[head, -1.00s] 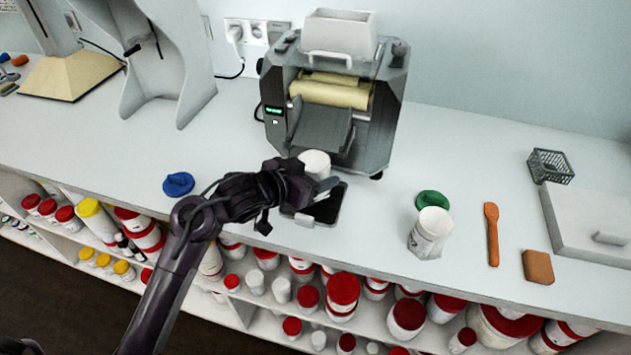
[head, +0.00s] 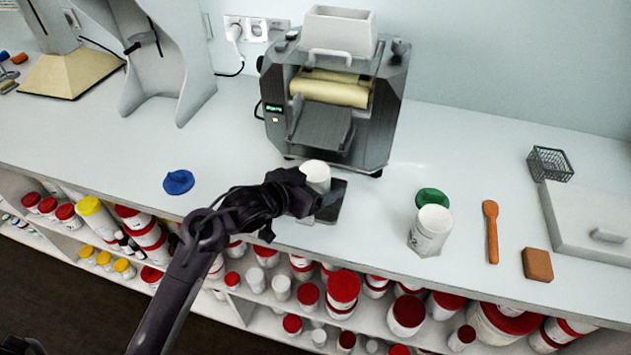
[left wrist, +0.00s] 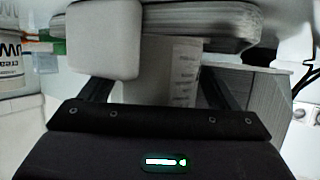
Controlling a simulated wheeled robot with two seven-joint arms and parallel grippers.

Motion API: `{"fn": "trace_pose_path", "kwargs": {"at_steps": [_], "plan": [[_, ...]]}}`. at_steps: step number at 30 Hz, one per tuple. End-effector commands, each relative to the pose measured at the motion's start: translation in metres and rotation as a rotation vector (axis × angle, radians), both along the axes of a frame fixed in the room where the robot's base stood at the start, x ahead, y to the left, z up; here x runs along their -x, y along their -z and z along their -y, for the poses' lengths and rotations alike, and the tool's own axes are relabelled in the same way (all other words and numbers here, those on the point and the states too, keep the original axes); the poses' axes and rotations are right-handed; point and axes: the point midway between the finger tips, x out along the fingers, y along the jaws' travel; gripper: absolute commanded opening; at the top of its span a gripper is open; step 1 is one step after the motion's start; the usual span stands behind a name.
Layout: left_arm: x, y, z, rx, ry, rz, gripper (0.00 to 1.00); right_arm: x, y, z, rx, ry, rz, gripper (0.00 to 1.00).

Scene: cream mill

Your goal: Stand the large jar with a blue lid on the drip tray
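A white jar (head: 316,173) with no blue lid on its top stands upright at my left gripper (head: 308,202), in front of the mill. My gripper hides its lower part, so I cannot tell whether it touches the drip tray. The dark drip tray (head: 334,193) shows just right of the gripper, partly covered. A blue lid (head: 179,182) lies on the counter to the left. In the left wrist view a pale labelled surface (left wrist: 186,72) shows between the dark finger bars; the finger gap is unclear. My right gripper is not in view.
The mill (head: 335,105) stands behind the tray. To the right are another white jar (head: 430,231), a green lid (head: 432,198), an orange spoon (head: 492,232), a brown block (head: 537,265) and a wire basket (head: 549,164). Counter left of the gripper is mostly clear. Shelves below hold several jars.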

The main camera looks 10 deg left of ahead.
Motion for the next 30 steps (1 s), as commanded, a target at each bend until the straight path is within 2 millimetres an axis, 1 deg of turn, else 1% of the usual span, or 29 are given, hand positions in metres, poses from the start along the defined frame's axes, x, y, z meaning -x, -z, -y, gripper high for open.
{"fn": "trace_pose_path", "kwargs": {"at_steps": [5, 8, 11, 22, 27, 30], "plan": [[0.0, -0.001, 0.0, 0.0, 0.0, 0.0, 0.83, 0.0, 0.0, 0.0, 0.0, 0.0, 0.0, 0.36], [0.0, -0.005, 0.0, 0.0, -0.001, 0.001, 0.83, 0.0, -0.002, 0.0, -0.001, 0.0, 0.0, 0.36], [0.01, -0.008, -0.007, -0.001, -0.001, 0.001, 0.83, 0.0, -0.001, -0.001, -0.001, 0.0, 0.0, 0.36], [0.071, -0.037, -0.044, -0.004, 0.0, 0.0, 0.83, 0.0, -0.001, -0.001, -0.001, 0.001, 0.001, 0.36], [0.089, -0.046, -0.055, -0.001, -0.002, 0.0, 0.83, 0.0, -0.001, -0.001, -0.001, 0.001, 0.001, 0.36], [0.094, -0.048, -0.057, 0.0, 0.0, 0.0, 0.83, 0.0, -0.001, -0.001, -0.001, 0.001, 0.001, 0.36]]}}
